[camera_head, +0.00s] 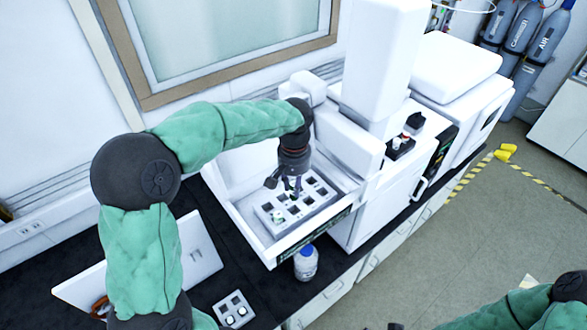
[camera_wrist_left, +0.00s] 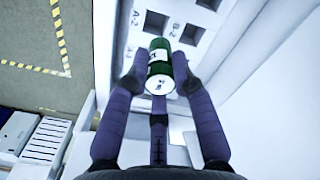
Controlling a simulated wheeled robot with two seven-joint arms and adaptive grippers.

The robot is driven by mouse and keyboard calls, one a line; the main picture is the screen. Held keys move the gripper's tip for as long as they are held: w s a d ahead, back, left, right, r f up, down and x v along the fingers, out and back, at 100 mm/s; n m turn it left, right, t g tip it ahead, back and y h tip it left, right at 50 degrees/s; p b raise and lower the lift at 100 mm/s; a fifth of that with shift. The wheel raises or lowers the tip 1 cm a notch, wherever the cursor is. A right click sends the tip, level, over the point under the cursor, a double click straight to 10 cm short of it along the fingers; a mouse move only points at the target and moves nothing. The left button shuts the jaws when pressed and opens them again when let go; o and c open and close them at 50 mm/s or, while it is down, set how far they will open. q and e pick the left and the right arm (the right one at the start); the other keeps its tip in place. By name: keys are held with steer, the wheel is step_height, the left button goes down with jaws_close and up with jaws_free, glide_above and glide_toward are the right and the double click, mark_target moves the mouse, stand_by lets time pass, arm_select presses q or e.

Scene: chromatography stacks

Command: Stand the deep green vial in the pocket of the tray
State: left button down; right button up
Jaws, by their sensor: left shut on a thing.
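The deep green vial (camera_wrist_left: 160,68), with a white label band and a white end, is held between the fingers of my left gripper (camera_wrist_left: 158,84) in the left wrist view. In the head view my left gripper (camera_head: 291,187) points down over the white tray (camera_head: 322,199) with dark square pockets; the vial is hard to make out there. In the wrist view the tray (camera_wrist_left: 176,40) shows open pockets beside the vial's far end. I cannot tell whether the vial touches the tray. My right gripper (camera_head: 396,326) shows only as a dark bit at the bottom edge.
A whitish vial (camera_head: 277,216) stands in a near-left pocket of the tray. White instrument walls (camera_head: 350,140) rise close on the right. A blue-capped bottle (camera_head: 306,263) and a small white rack (camera_head: 234,310) with dark-topped items stand on the black bench (camera_head: 280,297).

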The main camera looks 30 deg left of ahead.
mark_target(294, 200)
arm_select(q)
steer(key=shift+s+d, duration=0.3)
steer(key=shift+s, duration=0.2)
step_height(294, 200, down, 2)
steer(key=shift+w+a+f+b, duration=0.1)
steer(key=shift+w+f+b, duration=0.1)
steer(key=shift+b, duration=0.8)
steer(key=shift+f, duration=0.3)
steer(key=shift+s+f+b, duration=0.25)
steer(key=shift+f+b, duration=0.1)
steer(key=shift+b, duration=0.1)
arm_select(e)
steer(key=f, duration=0.2)
steer(key=shift+s+d+f, duration=0.25)
steer(key=shift+s+f, duration=0.15)
arm_select(q)
steer(key=shift+w, duration=0.1)
steer(key=shift+r, duration=0.1)
